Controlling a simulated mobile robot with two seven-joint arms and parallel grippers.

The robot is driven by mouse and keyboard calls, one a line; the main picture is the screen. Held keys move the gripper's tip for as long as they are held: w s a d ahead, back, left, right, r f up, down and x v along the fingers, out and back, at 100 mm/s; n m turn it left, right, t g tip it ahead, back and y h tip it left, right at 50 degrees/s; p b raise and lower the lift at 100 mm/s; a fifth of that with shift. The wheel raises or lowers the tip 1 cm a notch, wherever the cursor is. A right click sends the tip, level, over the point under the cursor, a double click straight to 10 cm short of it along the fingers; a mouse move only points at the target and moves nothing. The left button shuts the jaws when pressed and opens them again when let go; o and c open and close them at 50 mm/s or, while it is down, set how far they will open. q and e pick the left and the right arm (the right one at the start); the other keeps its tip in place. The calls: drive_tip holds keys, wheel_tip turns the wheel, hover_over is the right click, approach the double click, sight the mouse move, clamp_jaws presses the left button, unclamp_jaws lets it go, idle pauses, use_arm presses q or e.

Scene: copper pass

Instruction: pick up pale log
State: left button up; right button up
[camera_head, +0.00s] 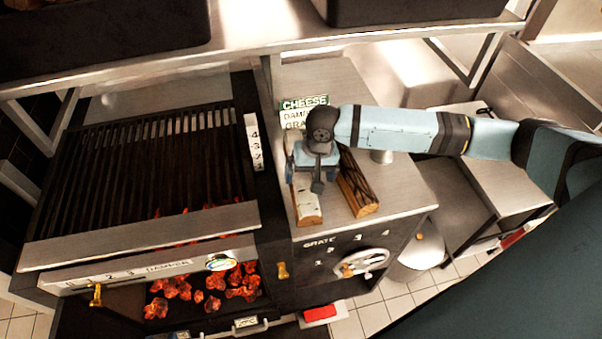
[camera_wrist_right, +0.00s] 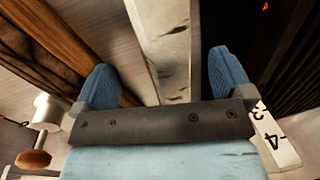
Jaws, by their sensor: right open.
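The pale log (camera_head: 308,209) lies on the steel counter right of the grill, with whitish bark and a light cut end facing the front. My right gripper (camera_head: 317,181) is above it and hides its far part. In the right wrist view the pale log (camera_wrist_right: 166,45) runs between the two blue fingers of my right gripper (camera_wrist_right: 163,85), which are open with a gap on each side. A dark-barked brown log (camera_head: 357,187) lies close beside it on the right; it also shows in the right wrist view (camera_wrist_right: 50,40).
The grill (camera_head: 150,165) with dark bars stands at left, glowing coals (camera_head: 205,290) below. A green and white sign (camera_head: 303,112) stands behind the logs. A handwheel (camera_head: 362,264) is on the counter's front. The steel counter (camera_head: 405,195) is clear right of the logs.

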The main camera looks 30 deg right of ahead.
drive_tip(key=shift+a+f+p, duration=0.15)
drive_tip(key=shift+a+f, duration=0.05)
drive_tip(key=shift+f, duration=0.7)
drive_tip(key=shift+a+f+p, duration=0.15)
drive_tip(key=shift+f+p, duration=0.05)
drive_tip(key=shift+f, duration=0.7)
drive_tip(key=shift+a+f+p, duration=0.15)
drive_tip(key=shift+a+f, duration=0.05)
drive_tip(key=shift+f, duration=0.7)
drive_tip(key=shift+r, duration=0.1)
drive_tip(key=c, duration=1.4)
drive_tip(key=shift+w, duration=0.1)
drive_tip(key=shift+c, duration=0.2)
wheel_tip(320, 180, up, 20)
drive_tip(key=b, duration=0.2)
drive_tip(key=n, duration=0.4)
hover_over(307, 181)
drive_tip(key=s, duration=0.2)
drive_tip(key=shift+f, duration=2.3)
drive_tip(key=shift+w+a+g, duration=0.25)
drive_tip(key=shift+a+g, duration=0.05)
drive_tip(key=shift+s, duration=0.1)
